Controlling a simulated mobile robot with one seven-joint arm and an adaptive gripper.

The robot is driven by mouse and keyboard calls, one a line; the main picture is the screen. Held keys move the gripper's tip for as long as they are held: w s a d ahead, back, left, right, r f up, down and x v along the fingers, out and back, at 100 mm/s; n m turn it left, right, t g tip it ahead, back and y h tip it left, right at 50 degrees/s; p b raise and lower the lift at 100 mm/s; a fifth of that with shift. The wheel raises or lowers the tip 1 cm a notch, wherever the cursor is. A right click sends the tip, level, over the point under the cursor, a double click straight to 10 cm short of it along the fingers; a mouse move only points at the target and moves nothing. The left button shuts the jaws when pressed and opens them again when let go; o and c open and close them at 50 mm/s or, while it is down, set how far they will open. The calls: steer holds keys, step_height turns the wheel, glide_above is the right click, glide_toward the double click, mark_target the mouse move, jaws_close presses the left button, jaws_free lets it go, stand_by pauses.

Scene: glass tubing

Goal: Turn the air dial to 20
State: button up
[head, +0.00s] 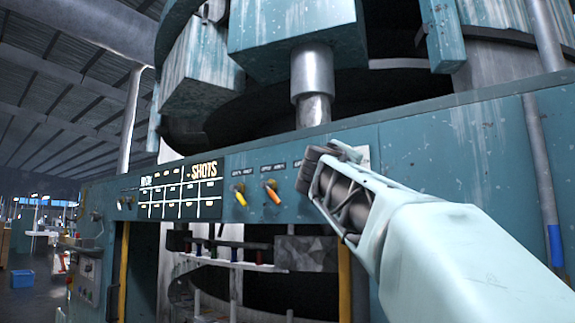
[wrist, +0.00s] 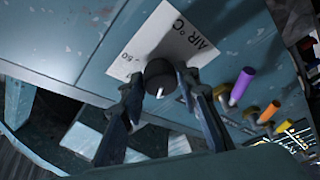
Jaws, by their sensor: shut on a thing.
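The air dial is a black round knob (wrist: 160,76) with a white pointer, seen in the wrist view on a white plate (wrist: 178,32) marked "AIR °C" and "50". The pointer points toward the bottom of the wrist view. My gripper (wrist: 157,84) is shut on the knob, with one finger on each side of it. In the head view my gripper (head: 318,168) is at the teal machine panel (head: 440,150) and hides the knob. Only part of the white plate (head: 362,158) shows behind it. I cannot read which value the pointer marks.
A purple handle (wrist: 241,86) and an orange one (wrist: 268,111) stick out beside the dial in the wrist view. In the head view, a yellow handle (head: 240,197) and a "SHOTS" board (head: 180,189) are left of my gripper. Below the panel is an open bay.

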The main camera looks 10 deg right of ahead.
steer(key=shift+r+n+g+y+p, duration=0.2)
steer(key=shift+n+g+y+p, duration=0.3)
steer(key=shift+n, duration=1.7)
steer(key=shift+r+n+g+y+p, duration=0.15)
steer(key=shift+n+g+y, duration=0.55)
steer(key=shift+n, duration=1.5)
steer(key=o, duration=1.1)
steer(key=shift+o, duration=0.2)
steer(key=shift+f, duration=0.1)
